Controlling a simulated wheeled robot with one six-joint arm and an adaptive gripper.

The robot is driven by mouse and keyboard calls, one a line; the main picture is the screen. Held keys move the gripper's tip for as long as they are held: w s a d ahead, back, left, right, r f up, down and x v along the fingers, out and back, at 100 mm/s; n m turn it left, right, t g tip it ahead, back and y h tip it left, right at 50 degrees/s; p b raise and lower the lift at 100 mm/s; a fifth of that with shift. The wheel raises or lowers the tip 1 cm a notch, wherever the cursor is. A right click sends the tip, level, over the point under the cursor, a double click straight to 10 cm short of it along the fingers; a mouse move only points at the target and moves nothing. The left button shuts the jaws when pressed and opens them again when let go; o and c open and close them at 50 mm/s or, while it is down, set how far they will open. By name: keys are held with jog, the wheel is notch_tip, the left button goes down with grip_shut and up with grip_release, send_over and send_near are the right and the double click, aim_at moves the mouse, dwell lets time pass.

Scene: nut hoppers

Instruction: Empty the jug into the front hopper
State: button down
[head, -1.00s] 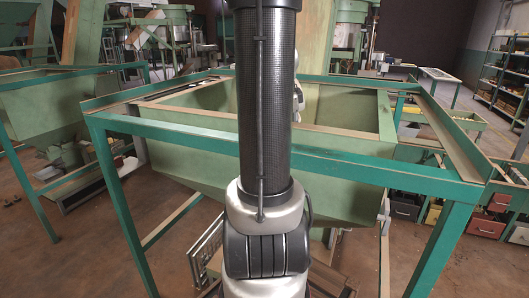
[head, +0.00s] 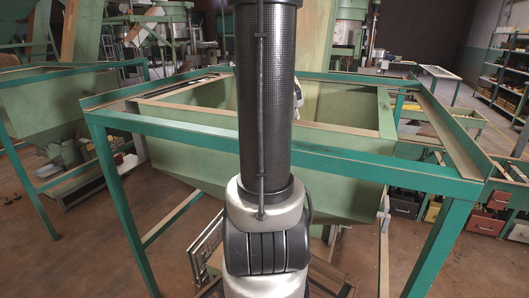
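The front hopper (head: 345,190) is a large green bin with sloping walls and a tan rim, set in a teal metal frame (head: 300,157) right ahead of me. My dark arm link stands upright across the middle of the view and covers part of the hopper's mouth and inside. A small pale piece (head: 298,92) shows at the right edge of my arm, over the hopper's opening. I cannot tell whether it is part of my wrist or something else. My gripper and the jug cannot be made out; they may be hidden behind the arm.
Another green hopper (head: 45,105) stands at the left in its own frame. Shelving (head: 500,75) and several coloured bins (head: 488,222) are at the right. The frame's front legs and top bar lie close ahead. Brown floor shows bare at the lower left.

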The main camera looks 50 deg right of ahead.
jog(key=shift+r, duration=0.1)
dwell(1.2)
